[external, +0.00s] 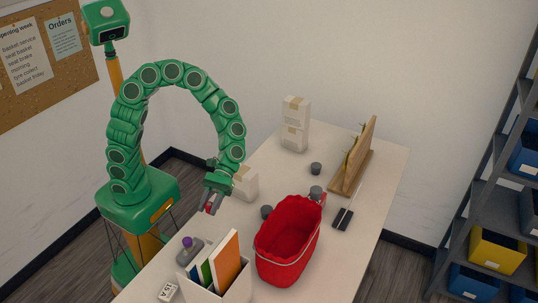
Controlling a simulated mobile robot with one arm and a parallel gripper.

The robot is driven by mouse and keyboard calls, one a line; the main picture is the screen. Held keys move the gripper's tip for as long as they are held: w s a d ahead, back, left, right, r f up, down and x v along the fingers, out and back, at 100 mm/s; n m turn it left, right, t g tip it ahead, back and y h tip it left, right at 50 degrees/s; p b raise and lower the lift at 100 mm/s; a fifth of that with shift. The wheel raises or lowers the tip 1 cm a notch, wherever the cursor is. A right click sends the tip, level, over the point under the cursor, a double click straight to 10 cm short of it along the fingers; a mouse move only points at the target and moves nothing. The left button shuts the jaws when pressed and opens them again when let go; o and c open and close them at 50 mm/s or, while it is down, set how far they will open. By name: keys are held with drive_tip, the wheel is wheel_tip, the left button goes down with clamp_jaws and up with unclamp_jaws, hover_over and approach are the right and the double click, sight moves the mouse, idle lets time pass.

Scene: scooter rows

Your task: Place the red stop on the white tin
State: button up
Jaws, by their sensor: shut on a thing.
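My gripper (212,204) hangs at the end of the green arm, above the table's left side. It is shut on a small red piece (211,207), which looks like the red stop; the fingers hide part of it. I cannot pick out a white tin for certain. A white block with a tan patch (247,184) stands just right of and behind my gripper, partly hidden by the arm. Another red piece (322,197) shows behind the red basket (288,240), mostly hidden.
Grey cylinders stand mid-table (316,168) and behind the basket. White boxes (295,125) are stacked at the back, beside a wooden rack (346,178). In front are a file holder (240,291) and a purple-knobbed grey thing (189,252).

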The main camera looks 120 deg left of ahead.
sight(171, 287)
drive_tip(key=s+d+r+m+g, duration=0.1)
drive_tip(key=s+d+m+g, duration=0.3)
drive_tip(key=d, duration=0.6)
drive_tip(key=s+d+r+m+g, duration=0.1)
drive_tip(key=s+d+r, duration=0.1)
drive_tip(key=s+d, duration=0.65)
drive_tip(key=w+d+f, duration=0.4)
drive_tip(key=w+d, duration=0.2)
drive_tip(key=w, duration=0.3)
drive_tip(key=shift+w, duration=0.35)
drive_tip(key=shift+w+d+f, duration=0.4)
drive_tip(key=shift+w+f, duration=0.35)
drive_tip(key=shift+f, duration=0.2)
drive_tip(key=shift+w+d+f, duration=0.35)
drive_tip(key=shift+w+f, duration=0.35)
drive_tip(key=shift+f, duration=0.3)
drive_tip(key=shift+w+d+f, duration=0.4)
drive_tip(key=shift+w+f, duration=0.35)
drive_tip(key=shift+f, duration=0.2)
drive_tip(key=shift+w+f, duration=0.1)
drive_tip(key=shift+f, duration=1.5)
drive_tip(key=shift+f, duration=0.15)
drive_tip(key=o, duration=1)
